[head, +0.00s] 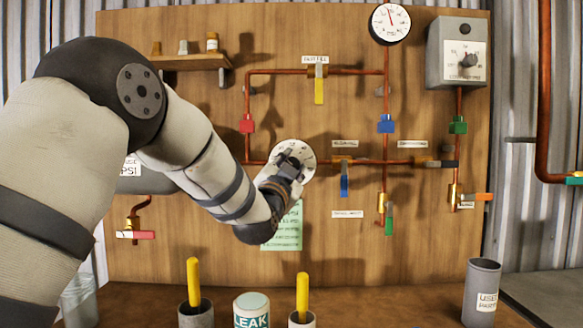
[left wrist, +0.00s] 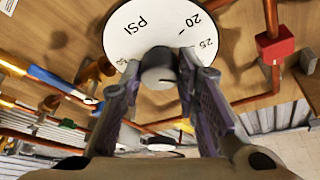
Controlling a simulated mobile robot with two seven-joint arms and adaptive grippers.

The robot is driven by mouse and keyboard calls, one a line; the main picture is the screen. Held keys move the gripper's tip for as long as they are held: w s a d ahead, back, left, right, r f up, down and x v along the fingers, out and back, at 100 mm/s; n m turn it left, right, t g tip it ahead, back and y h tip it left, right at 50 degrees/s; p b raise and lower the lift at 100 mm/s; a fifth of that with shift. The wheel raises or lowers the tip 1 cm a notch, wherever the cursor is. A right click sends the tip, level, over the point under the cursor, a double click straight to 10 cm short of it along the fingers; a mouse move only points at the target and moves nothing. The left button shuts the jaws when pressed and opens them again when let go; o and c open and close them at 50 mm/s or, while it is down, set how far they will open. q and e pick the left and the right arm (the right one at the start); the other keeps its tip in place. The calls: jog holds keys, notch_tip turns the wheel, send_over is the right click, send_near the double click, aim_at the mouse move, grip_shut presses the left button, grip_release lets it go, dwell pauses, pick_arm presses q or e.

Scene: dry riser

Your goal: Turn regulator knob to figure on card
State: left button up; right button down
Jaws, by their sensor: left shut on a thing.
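The regulator's white dial (head: 306,158) is on the wooden board, partly covered by my left gripper (head: 290,168). In the left wrist view the dial (left wrist: 140,25) shows "PSI", "20" and "25". Its round grey knob (left wrist: 157,68) is between the two fingers of my left gripper (left wrist: 160,84), which is shut on it. The knob has a dark mark; I cannot tell the exact figure it points to. A pale green card (head: 285,230) with small, unreadable text hangs below the dial. A white label (head: 131,167) reading "PSI" is partly hidden by my left arm. My right gripper is not in view.
Copper pipes with coloured valve handles surround the dial, including a blue handle (head: 344,185) and a yellow one (head: 319,90). A gauge (head: 390,23) and a grey box with a dial (head: 457,52) are upper right. Tubs and a grey cup (head: 481,292) stand in front.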

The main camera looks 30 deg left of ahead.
pick_arm(q)
jog(key=shift+m+h, duration=0.4)
jog(key=shift+m, duration=0.7)
jog(key=o, duration=1.1)
jog(key=shift+o, duration=0.2)
jog(key=shift+s, duration=0.1)
jog(key=v, duration=1.2)
jog(key=shift+a, duration=0.1)
